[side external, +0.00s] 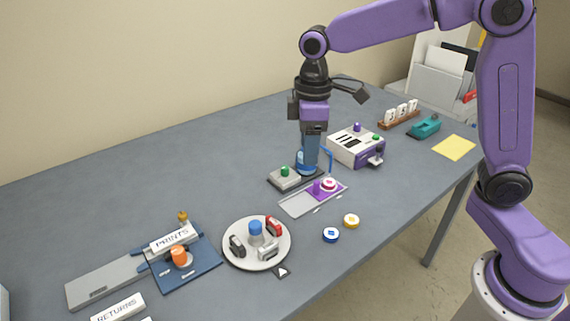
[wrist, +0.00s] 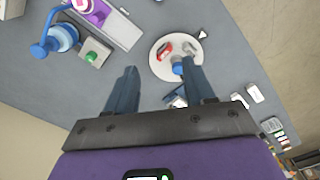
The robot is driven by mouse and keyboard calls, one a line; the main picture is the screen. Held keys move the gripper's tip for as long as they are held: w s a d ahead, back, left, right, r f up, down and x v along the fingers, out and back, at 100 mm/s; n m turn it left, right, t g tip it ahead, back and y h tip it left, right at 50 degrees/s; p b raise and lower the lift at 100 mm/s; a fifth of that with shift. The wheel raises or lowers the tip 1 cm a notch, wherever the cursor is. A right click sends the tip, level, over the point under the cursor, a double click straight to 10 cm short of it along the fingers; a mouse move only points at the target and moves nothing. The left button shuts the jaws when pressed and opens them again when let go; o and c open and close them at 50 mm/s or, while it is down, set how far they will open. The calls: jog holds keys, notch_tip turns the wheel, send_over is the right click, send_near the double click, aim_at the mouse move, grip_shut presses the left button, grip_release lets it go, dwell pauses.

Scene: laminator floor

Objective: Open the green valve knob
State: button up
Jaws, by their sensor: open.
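The green knob (side external: 285,171) sits on a small grey block beside a blue cylinder (side external: 303,162) with a curved blue pipe. In the wrist view the green knob (wrist: 92,57) and the blue cylinder (wrist: 62,38) lie left of my fingers. My gripper (side external: 311,150) points down above this area and partly covers the blue cylinder in the side view. In the wrist view my gripper (wrist: 158,80) is open with nothing between its fingers, and it is apart from the green knob.
A white machine (side external: 350,147) with a purple knob and a smaller green one stands behind. A grey-purple tray (side external: 297,204) lies in front. A round plate (side external: 238,259) with several small items is nearer the camera. The table's left rear is clear.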

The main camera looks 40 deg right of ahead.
jog(key=w+d, duration=0.2)
jog(key=w, duration=0.8)
jog(key=m, duration=0.2)
send_over(285, 167)
notch_tip(285, 167, down, 4)
notch_tip(285, 167, down, 16)
jog(key=shift+f, duration=0.2)
grip_shut()
